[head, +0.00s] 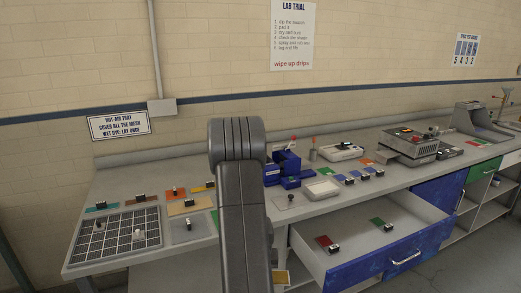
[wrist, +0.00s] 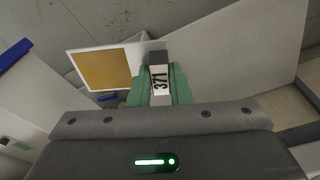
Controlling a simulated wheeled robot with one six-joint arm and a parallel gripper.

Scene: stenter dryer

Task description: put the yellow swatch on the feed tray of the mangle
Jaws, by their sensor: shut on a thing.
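The yellow swatch (wrist: 102,69) is an ochre-yellow rectangle with a pale border. It is joined to a dark clip with a white tag marked 371 (wrist: 160,78). My gripper (wrist: 160,84) has green fingers shut on this clip, and the swatch sticks out to the left. In the head view a bit of the yellow swatch (head: 282,277) shows low beside my arm, which hides the gripper. A blue machine with a red knob (head: 285,162), which looks like the mangle, stands on the bench behind my arm. Its feed tray cannot be told clearly.
An open drawer (head: 345,262) with red and green clipped swatches juts out right of my arm. A mesh tray (head: 88,250) and several swatches lie on the left bench. A white tray (head: 322,190) and a grey machine (head: 409,146) stand to the right.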

